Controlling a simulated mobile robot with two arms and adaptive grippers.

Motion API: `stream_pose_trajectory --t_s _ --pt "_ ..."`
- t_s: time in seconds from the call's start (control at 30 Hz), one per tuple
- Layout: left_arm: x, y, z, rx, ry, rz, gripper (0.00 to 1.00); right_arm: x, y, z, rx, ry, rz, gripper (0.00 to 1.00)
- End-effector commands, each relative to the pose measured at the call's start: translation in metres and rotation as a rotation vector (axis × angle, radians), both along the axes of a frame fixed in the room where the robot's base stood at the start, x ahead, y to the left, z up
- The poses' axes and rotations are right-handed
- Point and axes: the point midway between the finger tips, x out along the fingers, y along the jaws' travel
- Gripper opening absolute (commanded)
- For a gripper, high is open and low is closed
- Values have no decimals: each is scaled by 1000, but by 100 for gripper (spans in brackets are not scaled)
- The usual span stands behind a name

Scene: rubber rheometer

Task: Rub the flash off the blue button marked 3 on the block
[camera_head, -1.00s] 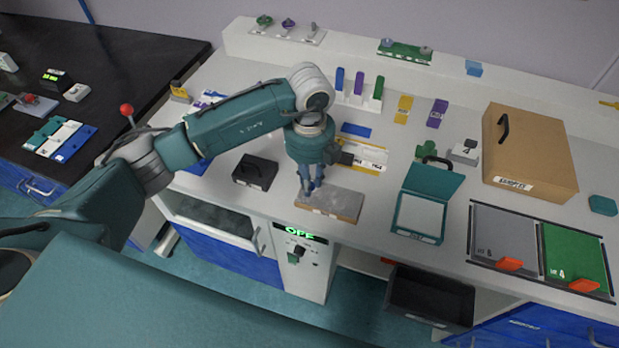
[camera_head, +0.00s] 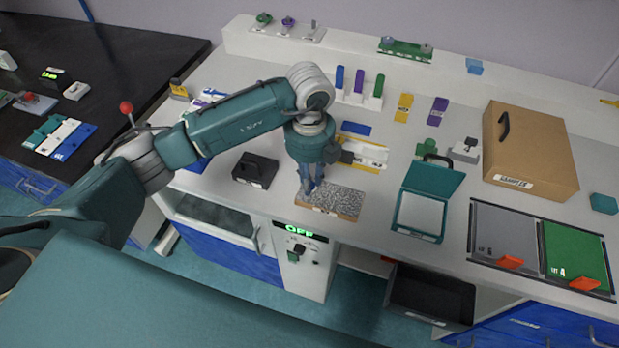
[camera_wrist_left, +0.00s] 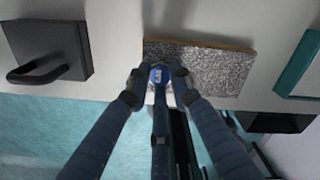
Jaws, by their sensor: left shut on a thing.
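The block (camera_head: 340,199) lies flat at the front edge of the white bench, with a speckled grey top and a tan edge. It also shows in the left wrist view (camera_wrist_left: 215,72). My left gripper (camera_head: 311,188) points down over the block's left end. In the left wrist view its fingers (camera_wrist_left: 158,77) are closed around the small round blue button (camera_wrist_left: 158,73), at or just above the block's near left edge. The button's number is not readable, and I cannot tell whether it touches the block. My right gripper is not in view.
A black case with a handle (camera_head: 255,170) stands left of the block. A teal-lidded box (camera_head: 420,212) stands to the right. A tan case (camera_head: 530,155) and grey and green panels (camera_head: 575,255) lie farther right.

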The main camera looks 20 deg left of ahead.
Motion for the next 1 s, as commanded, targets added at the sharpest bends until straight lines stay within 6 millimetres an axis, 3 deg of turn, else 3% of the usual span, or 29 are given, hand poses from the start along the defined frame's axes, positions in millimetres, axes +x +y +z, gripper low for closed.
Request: stream_pose_trajectory --t_s 1.0 --pt "0 0 -8 1 1 0 0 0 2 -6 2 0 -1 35"
